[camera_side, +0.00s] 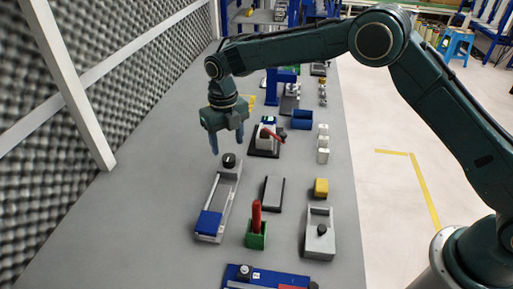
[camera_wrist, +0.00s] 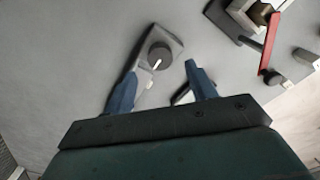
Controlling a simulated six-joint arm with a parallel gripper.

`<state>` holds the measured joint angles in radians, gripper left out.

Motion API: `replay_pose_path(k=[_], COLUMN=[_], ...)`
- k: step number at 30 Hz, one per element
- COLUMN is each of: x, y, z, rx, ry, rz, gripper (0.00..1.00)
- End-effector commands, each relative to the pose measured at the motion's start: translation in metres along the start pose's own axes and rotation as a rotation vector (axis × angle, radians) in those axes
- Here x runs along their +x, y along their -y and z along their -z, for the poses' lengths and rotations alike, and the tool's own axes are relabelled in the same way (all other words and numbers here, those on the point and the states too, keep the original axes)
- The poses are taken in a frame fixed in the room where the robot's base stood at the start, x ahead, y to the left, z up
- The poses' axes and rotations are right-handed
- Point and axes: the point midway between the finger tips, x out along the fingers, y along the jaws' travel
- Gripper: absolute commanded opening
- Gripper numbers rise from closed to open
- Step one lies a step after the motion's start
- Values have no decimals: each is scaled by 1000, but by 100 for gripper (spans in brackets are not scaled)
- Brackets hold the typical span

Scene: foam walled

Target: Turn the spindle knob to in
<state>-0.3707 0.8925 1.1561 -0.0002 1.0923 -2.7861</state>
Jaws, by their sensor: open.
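The spindle knob (camera_side: 229,160) is a round black knob at the far end of a long grey fixture (camera_side: 227,190) that carries a blue block (camera_side: 209,222) at its near end. In the wrist view the knob (camera_wrist: 160,53) shows a white pointer line aimed down and slightly left. My gripper (camera_side: 227,147) is open above the knob and apart from it. In the wrist view its two blue fingers (camera_wrist: 160,70) appear spread to either side of the knob, with nothing between them. Any "in" marking is too small to read.
A device with a red lever (camera_side: 272,134) stands right of my gripper. A green block with a red handle (camera_side: 256,226), a dark-edged grey plate (camera_side: 273,193), a yellow block (camera_side: 321,187) and a grey box with a black knob (camera_side: 320,235) stand nearby. A foam wall (camera_side: 100,90) runs along the left.

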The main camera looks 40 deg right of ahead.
Motion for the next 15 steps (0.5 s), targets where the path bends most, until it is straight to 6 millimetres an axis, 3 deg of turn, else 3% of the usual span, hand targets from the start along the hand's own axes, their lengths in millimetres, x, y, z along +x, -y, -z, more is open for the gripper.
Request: replay_pose_path(k=[9, 15], x=[-56, -79], y=[0, 0], z=[-1, 0], rx=[-1, -1], ry=[4, 2], rz=[-1, -1], gripper=[56, 56])
